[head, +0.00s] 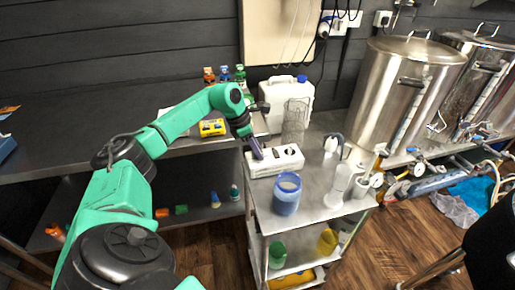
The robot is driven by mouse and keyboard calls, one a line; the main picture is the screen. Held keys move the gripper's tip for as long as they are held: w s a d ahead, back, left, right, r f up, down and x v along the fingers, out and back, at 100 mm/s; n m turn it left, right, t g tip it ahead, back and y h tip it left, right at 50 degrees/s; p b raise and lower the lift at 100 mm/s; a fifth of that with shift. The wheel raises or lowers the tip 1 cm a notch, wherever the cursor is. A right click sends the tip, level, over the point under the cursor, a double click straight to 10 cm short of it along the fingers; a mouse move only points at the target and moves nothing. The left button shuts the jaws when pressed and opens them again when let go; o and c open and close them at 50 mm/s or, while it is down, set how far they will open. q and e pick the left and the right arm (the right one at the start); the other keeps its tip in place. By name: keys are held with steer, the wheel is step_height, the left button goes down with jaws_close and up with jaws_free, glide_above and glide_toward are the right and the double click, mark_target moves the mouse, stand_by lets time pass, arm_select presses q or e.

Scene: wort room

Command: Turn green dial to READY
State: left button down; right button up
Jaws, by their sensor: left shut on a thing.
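A white box-shaped device (288,164) with small dark controls on its face stands on the steel cart. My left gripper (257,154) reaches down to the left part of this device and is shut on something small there. The fingers cover what they hold; its place on the device fits the green dial, but I cannot make out the dial's colour, pointer or any READY mark. My right gripper is not in view.
A blue-filled jar (287,196) stands close in front of the device. A tall clear cylinder (294,122) and a white jug (286,100) stand behind it. Glassware (338,187) is to the right. A yellow case (212,128) lies on the bench left.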

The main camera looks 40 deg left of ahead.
arm_select(q)
steer(key=m, duration=0.2)
steer(key=m+g+h, duration=0.1)
steer(key=shift+w+a+r+m+p, duration=0.1)
steer(key=shift+w+r+m+p, duration=0.05)
steer(key=shift+m+p, duration=0.25)
steer(key=shift+w+m+g, duration=0.1)
steer(key=shift+m+g, duration=0.7)
steer(key=shift+m, duration=1.2)
steer(key=shift+h, duration=0.3)
steer(key=c, duration=0.5)
jaws_free()
steer(key=shift+c, duration=0.2)
steer(key=shift+a, duration=0.1)
steer(key=p+v, duration=0.2)
steer(key=v, duration=1.2)
steer(key=shift+r, duration=0.25)
